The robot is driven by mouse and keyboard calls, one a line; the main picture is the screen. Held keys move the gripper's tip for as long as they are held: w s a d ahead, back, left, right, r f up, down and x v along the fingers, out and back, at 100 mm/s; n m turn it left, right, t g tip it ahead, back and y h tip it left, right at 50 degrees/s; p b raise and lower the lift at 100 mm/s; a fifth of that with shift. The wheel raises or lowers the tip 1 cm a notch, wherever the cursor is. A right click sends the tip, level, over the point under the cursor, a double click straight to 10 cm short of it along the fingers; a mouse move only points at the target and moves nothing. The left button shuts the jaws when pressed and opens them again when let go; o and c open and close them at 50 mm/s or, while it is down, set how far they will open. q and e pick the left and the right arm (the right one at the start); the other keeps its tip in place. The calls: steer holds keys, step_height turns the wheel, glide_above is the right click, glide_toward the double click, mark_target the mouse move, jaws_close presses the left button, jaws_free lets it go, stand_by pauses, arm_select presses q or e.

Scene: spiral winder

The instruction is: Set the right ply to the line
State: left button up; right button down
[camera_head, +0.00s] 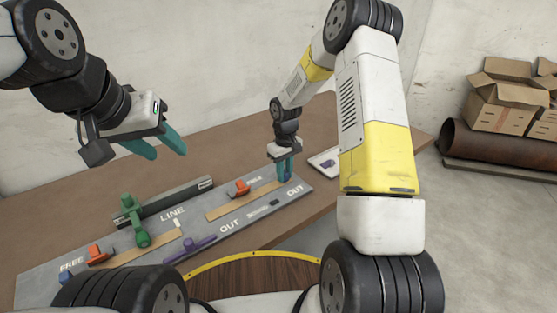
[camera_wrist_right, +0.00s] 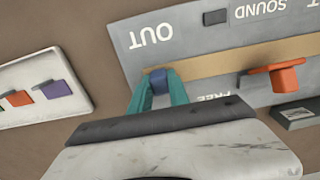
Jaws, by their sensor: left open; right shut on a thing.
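A grey panel (camera_head: 200,262) lies on the brown table, with printed words LINE, OUT and FREE. The right tan ply strip (camera_head: 228,201) runs along its right half and also shows in the right wrist view (camera_wrist_right: 225,57). My right gripper (camera_head: 284,176) is low over that strip's right end, shut on a blue block (camera_wrist_right: 158,77) there. A second tan strip (camera_head: 160,244) lies in the left half. My left gripper (camera_head: 164,148) is open and empty, raised above the table's back left. The block is mostly hidden by the fingers in the head view.
Orange levers stand by the right strip (camera_head: 239,188) and the left strip (camera_head: 97,254). A green lever (camera_head: 139,234) and a purple lever (camera_head: 190,246) stand near the middle. A white card (camera_wrist_right: 45,92) lies beside the panel's right end. The table's back left is clear.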

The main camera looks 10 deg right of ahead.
mark_target(264, 190)
steer(key=s+a, duration=0.1)
steer(key=a, duration=0.1)
steer(key=s+a, duration=0.1)
steer(key=a, duration=0.2)
steer(key=s+a, duration=0.2)
steer(key=shift+a, duration=0.25)
steer(key=c, duration=1.2)
jaws_free()
steer(key=shift+a, duration=0.1)
steer(key=shift+c, duration=0.2)
steer(key=shift+r, duration=0.2)
step_height(264, 190, up, 8)
steer(key=shift+f, duration=0.25)
steer(key=shift+r, duration=0.1)
